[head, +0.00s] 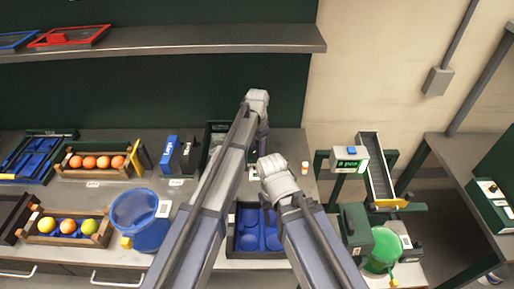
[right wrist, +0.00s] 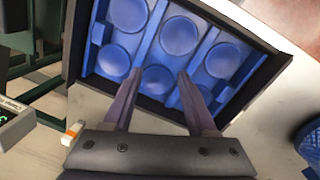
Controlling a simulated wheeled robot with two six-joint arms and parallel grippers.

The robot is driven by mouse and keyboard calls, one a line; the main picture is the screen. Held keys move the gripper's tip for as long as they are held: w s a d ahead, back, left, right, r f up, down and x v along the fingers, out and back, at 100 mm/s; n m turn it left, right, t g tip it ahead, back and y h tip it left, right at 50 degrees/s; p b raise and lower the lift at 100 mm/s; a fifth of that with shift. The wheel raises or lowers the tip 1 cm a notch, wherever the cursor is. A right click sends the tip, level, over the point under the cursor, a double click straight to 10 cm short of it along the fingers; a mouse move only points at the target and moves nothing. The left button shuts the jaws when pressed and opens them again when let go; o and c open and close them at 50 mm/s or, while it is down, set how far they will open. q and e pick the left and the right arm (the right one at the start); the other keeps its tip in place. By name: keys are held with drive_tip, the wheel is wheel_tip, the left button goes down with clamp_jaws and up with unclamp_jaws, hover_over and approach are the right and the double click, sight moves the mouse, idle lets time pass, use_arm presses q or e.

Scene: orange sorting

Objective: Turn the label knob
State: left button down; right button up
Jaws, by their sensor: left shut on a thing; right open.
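No knob can be made out for certain. A box with a green display (head: 347,164) and a blue top piece stands right of the middle in the head view. At the far right, a green box (head: 492,188) has a pale panel with a small dark round part that may be a knob. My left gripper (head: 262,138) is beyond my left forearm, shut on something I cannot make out. My right gripper's fingers (right wrist: 159,76) are apart and empty above a blue tray with round hollows (right wrist: 180,37). The same tray shows partly in the head view (head: 272,241).
Orange crates (head: 70,171) (head: 40,239), a blue bucket (head: 163,230) and a blue label box (head: 169,151) stand left. A small orange-and-white item (head: 304,168) lies on the bench. A shelf (head: 200,39) crosses above.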

sight(257, 151)
use_arm(q)
drive_tip(key=m, duration=0.5)
drive_tip(key=shift+s+d+m, duration=0.1)
drive_tip(key=shift+s+m, duration=0.05)
drive_tip(key=shift+m, duration=0.15)
drive_tip(key=shift+s+m, duration=0.1)
drive_tip(key=shift+m, duration=2.1)
drive_tip(key=shift+c, duration=1.4)
unclamp_jaws()
wheel_tip(257, 151, up, 8)
drive_tip(key=p, duration=0.8)
use_arm(e)
wheel_tip(257, 151, up, 8)
